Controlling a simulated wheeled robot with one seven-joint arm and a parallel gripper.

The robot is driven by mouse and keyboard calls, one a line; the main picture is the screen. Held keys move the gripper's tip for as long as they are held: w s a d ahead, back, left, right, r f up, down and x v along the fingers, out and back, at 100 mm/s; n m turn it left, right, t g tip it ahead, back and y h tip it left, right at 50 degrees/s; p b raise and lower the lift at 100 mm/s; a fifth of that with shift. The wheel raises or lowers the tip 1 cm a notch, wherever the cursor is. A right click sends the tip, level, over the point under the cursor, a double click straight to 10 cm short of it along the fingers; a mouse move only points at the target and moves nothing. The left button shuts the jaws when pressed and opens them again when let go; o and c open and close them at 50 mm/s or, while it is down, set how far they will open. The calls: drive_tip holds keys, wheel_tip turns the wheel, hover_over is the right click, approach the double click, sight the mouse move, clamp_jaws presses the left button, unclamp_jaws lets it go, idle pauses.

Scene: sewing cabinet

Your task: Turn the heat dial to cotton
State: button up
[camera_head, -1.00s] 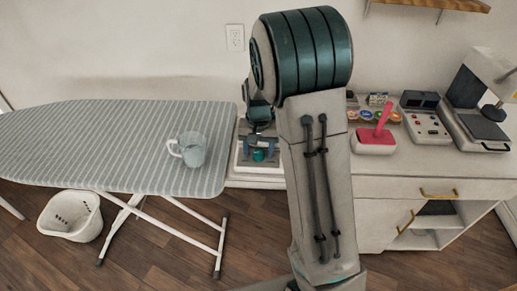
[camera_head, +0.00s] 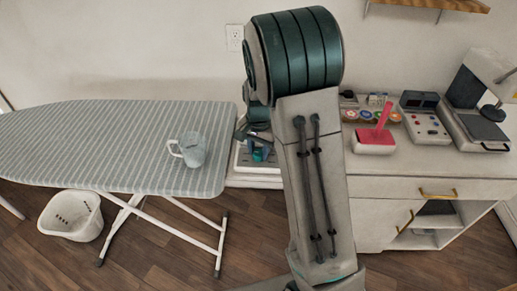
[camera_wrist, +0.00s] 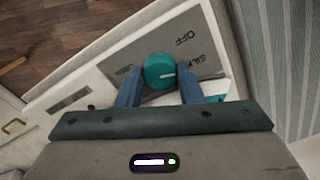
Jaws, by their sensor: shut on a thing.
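The heat dial (camera_wrist: 159,72) is a round teal knob with a white pointer mark, seen in the wrist view. It sits on a grey panel (camera_wrist: 197,29) with the words OFF and SILK readable; no cotton label shows. My gripper (camera_wrist: 160,88) has its two blue fingers on either side of the dial, shut on it. The white pointer mark points to the right, toward the SILK side. In the head view my gripper (camera_head: 259,152) is at the white unit (camera_head: 245,163) beside the ironing board, partly hidden by my arm.
A striped ironing board (camera_head: 90,145) with a clear jug (camera_head: 192,150) stands at left, close to my gripper. A white basket (camera_head: 70,215) is on the floor. On the cabinet at right are a pink-handled object (camera_head: 375,142), a control box (camera_head: 424,124) and a press-like machine (camera_head: 480,128).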

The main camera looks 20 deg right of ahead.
sight(258, 152)
drive_tip(key=o, duration=1)
wheel_tip(258, 152, up, 14)
drive_tip(key=shift+f, duration=0.1)
